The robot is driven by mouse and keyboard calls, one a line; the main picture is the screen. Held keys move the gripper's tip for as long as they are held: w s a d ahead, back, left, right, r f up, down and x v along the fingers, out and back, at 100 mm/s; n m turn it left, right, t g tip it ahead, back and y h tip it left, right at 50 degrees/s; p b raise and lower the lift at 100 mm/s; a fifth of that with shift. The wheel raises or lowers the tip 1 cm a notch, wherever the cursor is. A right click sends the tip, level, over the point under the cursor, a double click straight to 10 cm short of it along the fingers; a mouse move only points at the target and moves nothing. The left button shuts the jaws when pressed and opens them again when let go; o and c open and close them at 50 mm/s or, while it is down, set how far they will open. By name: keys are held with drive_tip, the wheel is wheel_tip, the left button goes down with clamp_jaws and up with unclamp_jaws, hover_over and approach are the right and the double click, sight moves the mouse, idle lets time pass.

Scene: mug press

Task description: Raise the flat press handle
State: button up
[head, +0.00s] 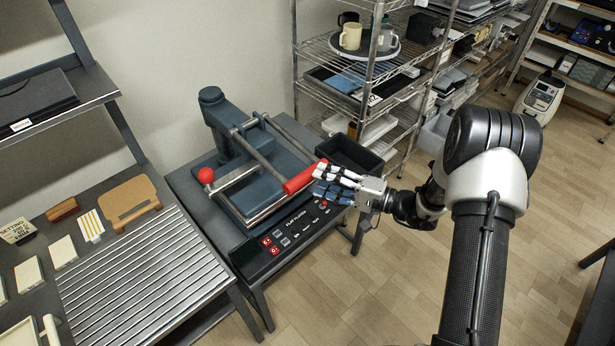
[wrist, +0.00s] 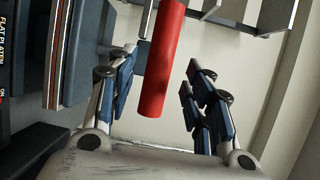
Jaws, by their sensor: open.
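The flat press (head: 240,190) is a dark blue-grey machine on a dark stand, with a control panel at its front. My gripper (head: 333,181) is at the free end of the red grip. In the wrist view the red grip (wrist: 160,65) hangs down between my two open fingers (wrist: 158,90), with a gap visible on both sides. I cannot tell whether any finger touches it. A red ball knob (head: 205,175) sits at the press's left side.
A dark open bin (head: 349,155) stands just behind my gripper. A wire shelf (head: 360,80) with mugs on a tray is farther back. A slatted metal bench (head: 140,270) is to the left.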

sight(307, 176)
drive_tip(key=x, duration=0.5)
drive_tip(key=shift+w+a, duration=0.1)
drive_tip(key=shift+a, duration=0.05)
drive_tip(key=shift+c, duration=0.4)
clamp_jaws()
